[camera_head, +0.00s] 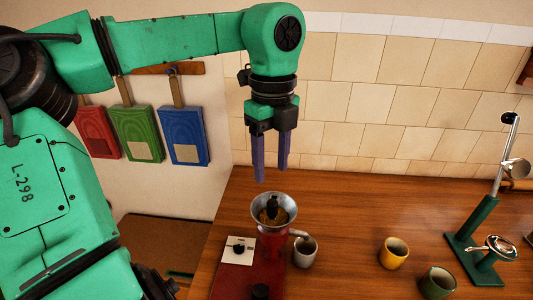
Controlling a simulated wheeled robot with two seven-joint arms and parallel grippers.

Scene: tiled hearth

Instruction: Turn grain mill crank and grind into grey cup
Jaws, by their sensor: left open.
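The grain mill (272,246) is red with a silver funnel hopper on top, and stands on a dark red base at the table's front left. Dark, grain-like stuff and a dark upright part show in the hopper. My right gripper is out of view.
A yellow cup (394,256) and a green cup (437,284) stand right of the grey cup. A green stand (470,243) with a tall metal lever is at the far right. A white plate with a black knob (239,248) sits left of the mill. The table's back middle is clear.

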